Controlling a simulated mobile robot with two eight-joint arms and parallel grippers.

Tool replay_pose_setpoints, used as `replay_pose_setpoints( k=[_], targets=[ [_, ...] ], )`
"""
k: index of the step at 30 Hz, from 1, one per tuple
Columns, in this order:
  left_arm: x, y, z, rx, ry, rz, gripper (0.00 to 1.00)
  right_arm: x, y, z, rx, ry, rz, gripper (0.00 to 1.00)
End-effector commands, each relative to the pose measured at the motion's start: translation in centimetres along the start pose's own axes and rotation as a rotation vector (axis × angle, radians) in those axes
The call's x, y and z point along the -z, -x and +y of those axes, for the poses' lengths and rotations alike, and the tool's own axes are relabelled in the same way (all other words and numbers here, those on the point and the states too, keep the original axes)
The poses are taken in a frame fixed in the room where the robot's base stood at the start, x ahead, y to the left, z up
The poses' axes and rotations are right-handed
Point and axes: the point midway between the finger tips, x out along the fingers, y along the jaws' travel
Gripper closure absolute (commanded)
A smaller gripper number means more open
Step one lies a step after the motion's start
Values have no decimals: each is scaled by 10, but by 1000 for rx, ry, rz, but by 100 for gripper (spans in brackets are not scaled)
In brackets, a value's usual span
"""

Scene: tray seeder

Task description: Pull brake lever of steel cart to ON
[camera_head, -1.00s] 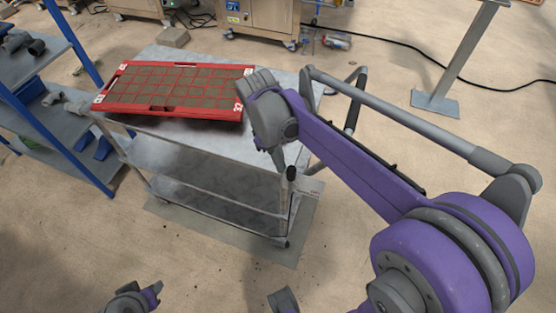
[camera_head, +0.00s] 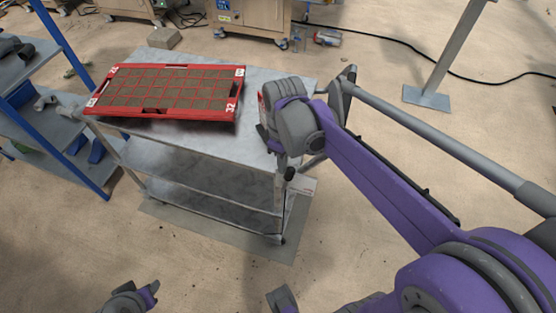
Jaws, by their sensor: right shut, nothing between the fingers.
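The steel cart (camera_head: 262,88) stands in the middle of the view, with a flat top and lower shelves. A brake lever with a black grip (camera_head: 289,174) is at its near right corner, beside a white label plate (camera_head: 304,184). I cannot read its setting. My right gripper (camera_head: 281,154) comes from the right and hangs over the cart's near right corner, just above the lever in the picture. It is shut and empty; its wrist hides most of the fingers. I cannot tell whether it touches the lever.
A red-framed seed tray (camera_head: 180,115) lies on the cart top. A blue shelf rack (camera_head: 68,135) with grey parts stands at the left. A grey post on a foot plate (camera_head: 427,98) stands at the right, near a black cable.

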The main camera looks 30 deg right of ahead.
Motion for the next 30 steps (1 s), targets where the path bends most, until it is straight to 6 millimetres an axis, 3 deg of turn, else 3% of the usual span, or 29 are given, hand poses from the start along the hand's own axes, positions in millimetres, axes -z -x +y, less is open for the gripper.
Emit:
replay_pose_setpoints(
  k=[11,24,30],
  targets=[
    [5,7,0,0,0,3,60,-45,-7,8,48,1,339,100],
    [-10,-16,0,0,0,-6,60,-89,-36,16,108,20,738,100],
    [-15,-24,0,0,0,-9,60,-100,-48,17,119,29,788,100]
  ],
)
